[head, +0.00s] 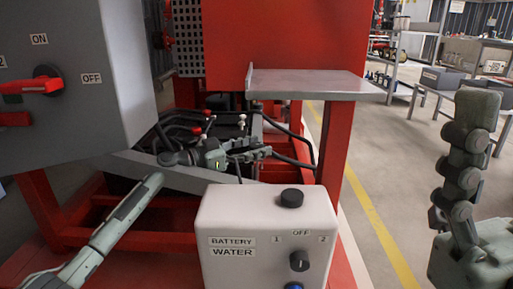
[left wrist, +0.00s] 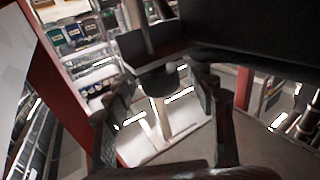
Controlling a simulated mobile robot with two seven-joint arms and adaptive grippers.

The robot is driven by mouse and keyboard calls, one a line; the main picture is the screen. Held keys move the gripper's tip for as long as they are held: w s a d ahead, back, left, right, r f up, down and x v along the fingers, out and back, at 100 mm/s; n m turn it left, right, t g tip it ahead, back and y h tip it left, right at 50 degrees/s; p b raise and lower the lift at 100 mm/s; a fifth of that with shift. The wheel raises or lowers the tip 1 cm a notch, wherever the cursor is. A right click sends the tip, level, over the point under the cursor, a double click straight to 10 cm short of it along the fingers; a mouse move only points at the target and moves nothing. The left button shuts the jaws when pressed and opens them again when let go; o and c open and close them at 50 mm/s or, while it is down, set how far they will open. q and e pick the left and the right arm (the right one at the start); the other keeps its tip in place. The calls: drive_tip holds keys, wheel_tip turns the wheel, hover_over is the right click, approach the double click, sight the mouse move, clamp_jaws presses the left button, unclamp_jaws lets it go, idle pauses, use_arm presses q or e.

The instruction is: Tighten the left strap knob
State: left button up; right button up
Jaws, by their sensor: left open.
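My left gripper (head: 258,153) reaches in from the left over the dark battery tray area of the red frame, its fingers pointing right. It is open, and nothing is seen held in it. In the left wrist view its two fingers (left wrist: 165,98) stand apart. A dark rounded knob-like part (left wrist: 160,82) shows beyond and between them, apart from both. In the head view a small red-topped part (head: 208,113) and a pale-topped part (head: 242,120) stand behind the gripper; I cannot tell which is the left strap knob. My right gripper is not in view.
A white battery and water switch box (head: 240,235) stands in front of the gripper. A grey control cabinet (head: 70,75) is at the left. A metal shelf plate (head: 310,84) on a red post (head: 335,145) is to the right. Dark cables loop behind the gripper.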

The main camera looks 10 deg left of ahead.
use_arm(q)
drive_tip(key=shift+w+d, duration=0.15)
drive_tip(key=shift+c, duration=0.5)
drive_tip(key=c, duration=1.1)
drive_tip(key=shift+w+f+m+g+h+b, duration=0.1)
drive_tip(key=shift+w+m+g+h+b, duration=0.05)
drive_tip(key=shift+m+g+h+b, duration=0.5)
drive_tip(key=shift+r+m+g+h, duration=0.2)
drive_tip(key=shift+m+g+h, duration=0.3)
drive_tip(key=shift+g, duration=0.35)
drive_tip(key=shift+f+m+g, duration=0.1)
drive_tip(key=shift+m+g, duration=0.25)
drive_tip(key=shift+g, duration=0.15)
drive_tip(key=o, duration=1.2)
